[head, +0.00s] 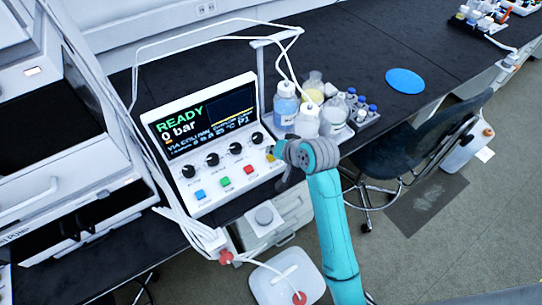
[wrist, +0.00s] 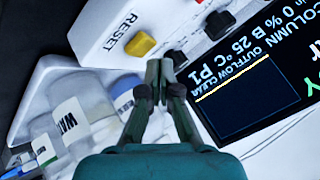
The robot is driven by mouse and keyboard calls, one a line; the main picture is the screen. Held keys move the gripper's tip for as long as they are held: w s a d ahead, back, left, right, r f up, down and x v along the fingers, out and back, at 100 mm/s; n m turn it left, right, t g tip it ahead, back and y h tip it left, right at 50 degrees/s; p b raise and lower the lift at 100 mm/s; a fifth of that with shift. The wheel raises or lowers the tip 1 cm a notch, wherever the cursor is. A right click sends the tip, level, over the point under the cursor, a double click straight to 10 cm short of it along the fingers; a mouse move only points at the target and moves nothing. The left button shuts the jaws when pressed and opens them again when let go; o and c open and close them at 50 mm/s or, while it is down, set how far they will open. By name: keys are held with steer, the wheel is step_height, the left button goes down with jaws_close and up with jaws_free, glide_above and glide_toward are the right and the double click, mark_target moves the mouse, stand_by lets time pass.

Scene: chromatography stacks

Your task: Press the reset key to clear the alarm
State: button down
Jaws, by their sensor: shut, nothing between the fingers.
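The reset key is a yellow square button (wrist: 139,44) with the label RESET beside it in the wrist view. It also shows at the right end of the key row in the head view (head: 270,157). It sits on the white control unit (head: 190,205), whose screen (head: 205,118) reads READY and 0 bar. My gripper (wrist: 160,66) is shut and empty. Its tips are just beside the yellow key in the wrist view, near a black knob; I cannot tell whether they touch the panel. The head view shows my gripper (head: 280,150) at the unit's right edge.
Red (head: 249,169), green (head: 225,182) and blue (head: 200,195) keys share the row, below several black knobs (head: 235,149). Bottles (head: 286,105) with tubing stand close to the right of the unit. A blue disc (head: 405,81) lies on the bench beyond.

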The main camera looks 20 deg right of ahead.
steer(key=shift+r, duration=0.15)
steer(key=shift+r, duration=2.4)
steer(key=shift+t+h, duration=0.4)
steer(key=shift+t, duration=0.2)
steer(key=s+f, duration=0.8)
steer(key=shift+s+a+f, duration=0.15)
steer(key=shift+s+a, duration=0.1)
steer(key=s+f+n+t+h, duration=0.15)
steer(key=s+f, duration=0.25)
steer(key=s, duration=0.9)
steer(key=s+r+n+t, duration=0.1)
steer(key=s+r, duration=0.4)
steer(key=s, duration=0.6)
steer(key=s+r+n+t, duration=0.2)
steer(key=s+r, duration=0.3)
steer(key=s, duration=0.6)
steer(key=shift+s+r+n, duration=0.2)
steer(key=shift+r+n, duration=0.1)
steer(key=shift+n, duration=0.25)
steer(key=shift+d, duration=0.1)
